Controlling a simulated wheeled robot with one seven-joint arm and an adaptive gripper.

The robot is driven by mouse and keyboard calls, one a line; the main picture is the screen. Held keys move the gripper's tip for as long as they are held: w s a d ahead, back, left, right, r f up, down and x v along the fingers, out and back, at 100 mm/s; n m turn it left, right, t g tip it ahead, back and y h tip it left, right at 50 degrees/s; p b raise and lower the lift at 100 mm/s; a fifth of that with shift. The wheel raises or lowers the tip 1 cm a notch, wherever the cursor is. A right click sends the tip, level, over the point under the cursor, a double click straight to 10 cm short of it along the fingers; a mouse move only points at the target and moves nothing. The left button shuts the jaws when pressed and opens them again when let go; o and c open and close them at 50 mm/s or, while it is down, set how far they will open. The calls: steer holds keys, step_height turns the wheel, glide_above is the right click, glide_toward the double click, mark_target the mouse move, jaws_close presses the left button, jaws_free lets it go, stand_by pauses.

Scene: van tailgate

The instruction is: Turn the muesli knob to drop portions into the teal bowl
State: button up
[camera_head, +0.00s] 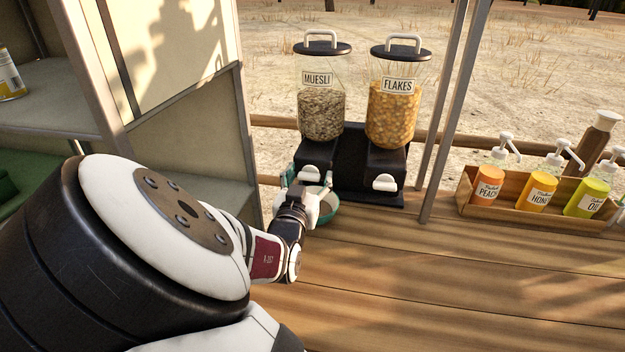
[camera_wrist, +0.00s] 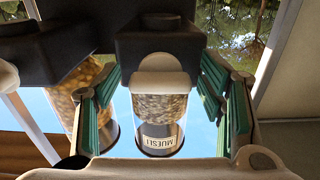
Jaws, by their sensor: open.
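The muesli dispenser (camera_head: 320,110) stands on a black base at the back of the counter, its clear jar partly full of muesli. Its white knob (camera_head: 310,172) is on the front of the base. My gripper (camera_head: 308,194) is just in front of the base, by this knob. In the wrist view, which is upside down, the open teal-padded fingers (camera_wrist: 160,84) lie on either side of the white knob (camera_wrist: 160,62), with gaps between. The teal bowl (camera_head: 331,216) sits below, largely hidden by my gripper; its contents cannot be made out.
The flakes dispenser (camera_head: 393,105) with its own white knob (camera_head: 385,182) stands to the right. A wooden crate (camera_head: 520,216) of pump bottles is further right, past a metal post (camera_head: 452,120). Shelving (camera_head: 205,135) stands close on the left. The front of the counter is clear.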

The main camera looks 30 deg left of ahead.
steer(key=shift+c, duration=0.3)
steer(key=c, duration=1.1)
steer(key=shift+w, duration=0.1)
steer(key=m+b, duration=0.1)
steer(key=m, duration=0.2)
steer(key=shift+m, duration=0.4)
steer(key=m+b, duration=0.3)
steer(key=m, duration=0.1)
steer(key=shift+w+m, duration=0.1)
steer(key=shift+m, duration=0.2)
steer(key=m+b, duration=0.5)
steer(key=shift+f+b, duration=0.15)
steer(key=shift+b, duration=0.2)
steer(key=m+b, duration=0.4)
steer(key=b, duration=0.1)
steer(key=shift+m, duration=0.3)
